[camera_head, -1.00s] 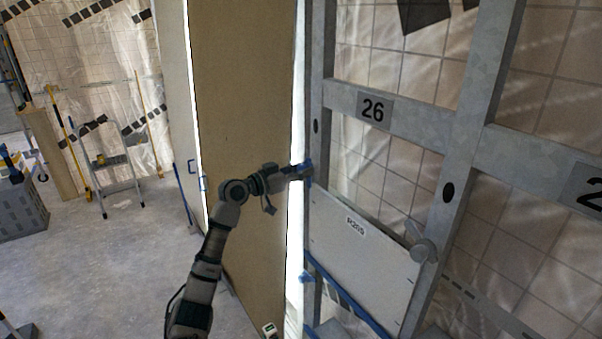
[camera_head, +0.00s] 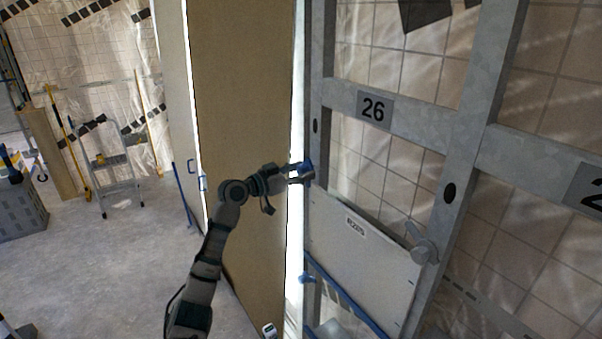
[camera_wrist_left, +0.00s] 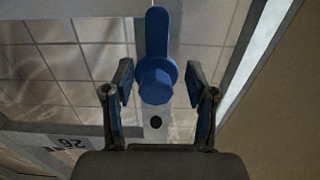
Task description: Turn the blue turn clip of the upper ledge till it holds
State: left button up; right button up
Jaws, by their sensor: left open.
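The blue turn clip (camera_head: 308,168) sits on the grey post at the upper left corner of the white panel (camera_head: 362,250). In the left wrist view the clip (camera_wrist_left: 156,82) shows a round hub and a long lever pointing to the top of the picture. My left gripper (camera_head: 302,174) is at the clip; in its wrist view the open fingers (camera_wrist_left: 160,86) stand on either side of the hub, with a visible gap on each side. The upper ledge cannot be made out clearly. My right gripper is not in view.
A grey clip (camera_head: 423,243) is at the panel's right edge. A tall brown board (camera_head: 245,110) stands left of the post, close to my left arm.

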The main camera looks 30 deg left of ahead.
pick_arm(q)
jog(key=v, duration=1.2)
jog(key=shift+f, duration=0.1)
jog(key=shift+w+f, duration=0.1)
